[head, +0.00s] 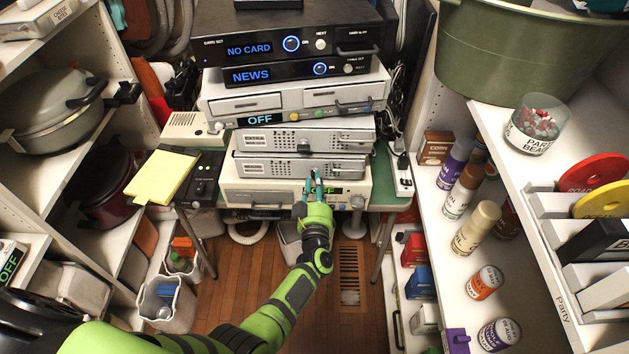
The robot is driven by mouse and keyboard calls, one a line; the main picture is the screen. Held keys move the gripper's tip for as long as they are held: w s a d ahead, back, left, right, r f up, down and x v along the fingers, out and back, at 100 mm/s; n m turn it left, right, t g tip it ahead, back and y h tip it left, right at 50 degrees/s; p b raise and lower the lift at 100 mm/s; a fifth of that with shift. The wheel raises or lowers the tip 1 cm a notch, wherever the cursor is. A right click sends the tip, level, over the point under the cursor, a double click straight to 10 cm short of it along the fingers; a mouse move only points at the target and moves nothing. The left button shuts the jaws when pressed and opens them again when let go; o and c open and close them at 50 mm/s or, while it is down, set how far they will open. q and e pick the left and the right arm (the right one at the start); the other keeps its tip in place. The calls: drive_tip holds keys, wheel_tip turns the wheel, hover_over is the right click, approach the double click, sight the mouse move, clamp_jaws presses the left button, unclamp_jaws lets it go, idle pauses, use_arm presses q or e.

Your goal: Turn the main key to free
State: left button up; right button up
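A stack of electronic boxes stands on the table at the centre back. The bottom cream unit (237,193) has a small display with green letters, partly covered by my gripper, and a round knob (357,201) at its right. I cannot make out which part is the main key. My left gripper (315,178) reaches up to the front of this unit, its fingertips in front of the panel near the display. Its two fingers show side by side, but I cannot tell whether they are open or closed on something. My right gripper is not in view.
Above are two silver drive units (305,137), a cream unit reading OFF (262,119), and black units reading NEWS and NO CARD (250,49). A yellow notepad (163,177) lies at left. Shelves with pots (60,100) and bottles (476,228) flank the narrow wooden floor.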

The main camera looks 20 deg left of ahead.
use_arm(q)
drive_tip(key=shift+w+a, duration=0.1)
drive_tip(key=shift+w, duration=0.3)
drive_tip(key=shift+r, duration=0.25)
